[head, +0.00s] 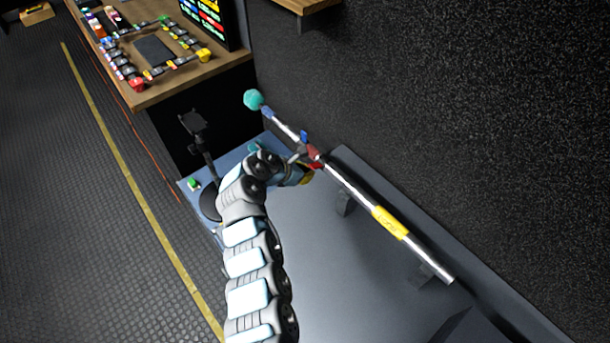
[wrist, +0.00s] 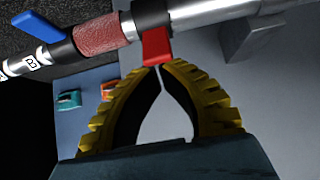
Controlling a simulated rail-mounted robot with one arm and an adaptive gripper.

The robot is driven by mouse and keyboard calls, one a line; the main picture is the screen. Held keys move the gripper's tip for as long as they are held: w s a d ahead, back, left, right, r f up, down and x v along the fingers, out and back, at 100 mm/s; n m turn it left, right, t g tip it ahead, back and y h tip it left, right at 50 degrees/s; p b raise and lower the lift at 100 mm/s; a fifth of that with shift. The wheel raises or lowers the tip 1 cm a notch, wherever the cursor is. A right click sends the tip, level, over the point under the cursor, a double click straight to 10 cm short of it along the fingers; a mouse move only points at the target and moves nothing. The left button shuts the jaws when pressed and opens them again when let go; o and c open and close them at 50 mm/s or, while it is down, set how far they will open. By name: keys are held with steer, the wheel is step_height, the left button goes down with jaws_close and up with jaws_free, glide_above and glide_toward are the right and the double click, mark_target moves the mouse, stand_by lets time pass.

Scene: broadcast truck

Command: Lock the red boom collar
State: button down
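The boom pole (head: 359,188) is a silver tube lying slanted across the grey bench, with a teal ball at its far end. Its red collar (head: 313,153) is a little beyond the pole's middle. In the wrist view the collar shows as a dark band with a red lever (wrist: 156,47) hanging down from it. My gripper (head: 306,177) is beside the pole at the collar. In the wrist view its yellow, black-lined fingers (wrist: 163,66) nearly meet right at the lever's lower end. I cannot tell whether the lever is pinched between the tips.
A blue lever (wrist: 38,26) is on the pole, left of a dark red textured grip (wrist: 101,35). Bench supports (head: 343,203) stand under the pole. A dark stand (head: 205,150) rises left of my arm. A wooden desk (head: 180,82) with small items is behind; a dark wall borders the right.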

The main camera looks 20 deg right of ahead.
steer(key=shift+r+p, duration=0.2)
steer(key=shift+p, duration=0.25)
steer(key=shift+w+r+p, duration=0.1)
steer(key=shift+p, duration=0.45)
